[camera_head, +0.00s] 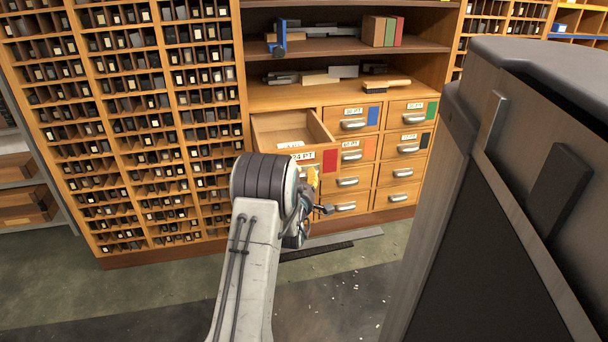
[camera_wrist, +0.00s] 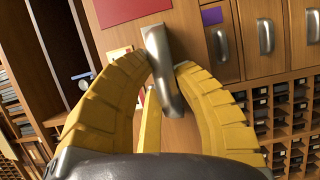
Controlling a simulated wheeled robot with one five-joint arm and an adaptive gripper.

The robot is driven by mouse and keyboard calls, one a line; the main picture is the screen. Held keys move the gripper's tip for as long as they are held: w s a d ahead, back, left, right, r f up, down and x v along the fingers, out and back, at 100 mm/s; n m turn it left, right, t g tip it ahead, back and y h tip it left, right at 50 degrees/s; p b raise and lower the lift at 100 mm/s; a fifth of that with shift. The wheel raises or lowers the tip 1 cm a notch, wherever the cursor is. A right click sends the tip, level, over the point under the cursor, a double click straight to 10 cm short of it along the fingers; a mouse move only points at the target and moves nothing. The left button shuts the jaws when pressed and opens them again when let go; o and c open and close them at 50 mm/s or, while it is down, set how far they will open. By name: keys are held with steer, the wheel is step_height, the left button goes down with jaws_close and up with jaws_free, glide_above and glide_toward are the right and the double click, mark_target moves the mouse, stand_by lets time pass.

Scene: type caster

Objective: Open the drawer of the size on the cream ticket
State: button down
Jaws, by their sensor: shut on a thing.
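In the head view, a wooden drawer (camera_head: 275,129) at the upper left of the drawer bank stands pulled out. Its front carries a label that reads 24 PT and a red patch (camera_head: 330,160). My gripper (camera_head: 314,180) is at this front, partly hidden by my arm. In the wrist view, the yellow fingers of my gripper (camera_wrist: 167,66) are shut on the metal handle (camera_wrist: 157,46) of the drawer with the red patch (camera_wrist: 130,8). White slips (camera_head: 291,145) show inside the drawer. I cannot make out a cream ticket.
Shut drawers with metal handles (camera_head: 353,125) stand right of and below the open one. A drawer with a purple patch (camera_wrist: 211,17) is beside it in the wrist view. Type racks (camera_head: 130,130) stand left. A large grey body (camera_head: 530,200) fills the right foreground. A dark strip lies on the floor.

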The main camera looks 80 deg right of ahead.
steer(key=c, duration=1)
jaws_free()
steer(key=shift+o, duration=0.2)
steer(key=a, duration=1.2)
